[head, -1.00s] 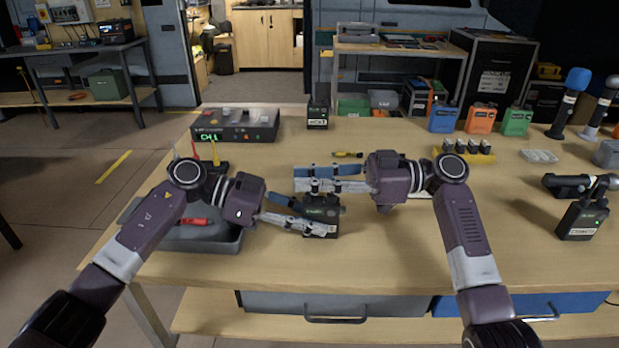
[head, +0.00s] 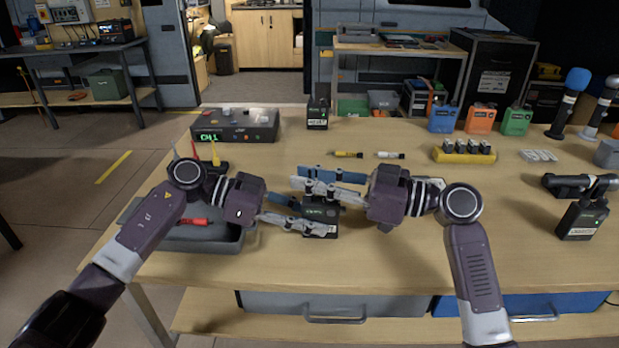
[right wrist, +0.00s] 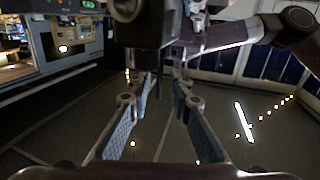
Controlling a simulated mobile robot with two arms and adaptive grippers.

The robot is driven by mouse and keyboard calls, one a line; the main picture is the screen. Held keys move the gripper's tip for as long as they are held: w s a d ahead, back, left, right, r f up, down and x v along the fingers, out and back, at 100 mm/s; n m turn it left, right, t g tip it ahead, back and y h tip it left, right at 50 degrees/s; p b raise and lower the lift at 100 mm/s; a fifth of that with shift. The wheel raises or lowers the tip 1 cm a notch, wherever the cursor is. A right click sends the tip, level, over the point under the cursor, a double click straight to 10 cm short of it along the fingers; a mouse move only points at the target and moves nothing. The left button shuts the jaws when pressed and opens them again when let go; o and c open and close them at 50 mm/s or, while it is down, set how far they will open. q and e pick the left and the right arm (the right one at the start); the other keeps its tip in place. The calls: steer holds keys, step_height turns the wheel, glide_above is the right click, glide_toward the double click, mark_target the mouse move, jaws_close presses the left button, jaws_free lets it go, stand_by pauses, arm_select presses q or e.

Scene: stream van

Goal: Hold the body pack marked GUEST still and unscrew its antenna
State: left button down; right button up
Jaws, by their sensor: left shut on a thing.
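A dark body pack (head: 322,217) stands on the table in front of me, with a pale label low on its face that is too small to read. My left gripper (head: 310,216) is shut on it from the left, one finger across its front and one behind. My right gripper (head: 300,180) reaches in from the right, its fingers just above and behind the pack's top. In the right wrist view its two blue-padded fingers (right wrist: 162,100) stand apart. The antenna is not clearly visible; the right fingers cover the area above the pack.
A grey tray (head: 205,240) with a red item lies under my left arm. Other dark packs stand at the back (head: 318,114) and far right (head: 582,220). A yellow battery holder (head: 464,156) and two small pens (head: 348,154) lie behind. The front table is clear.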

steer(key=shift+m+t+h, duration=0.4)
steer(key=shift+m+t, duration=0.2)
steer(key=shift+t, duration=0.3)
steer(key=shift+f+m+t, duration=0.1)
steer(key=shift+m+t, duration=0.2)
steer(key=m+t+h, duration=0.2)
steer(key=t, duration=0.1)
steer(key=shift+a, duration=0.1)
steer(key=shift+m+t+h, duration=0.6)
steer(key=shift+m+t, duration=0.1)
steer(key=shift+t, duration=0.1)
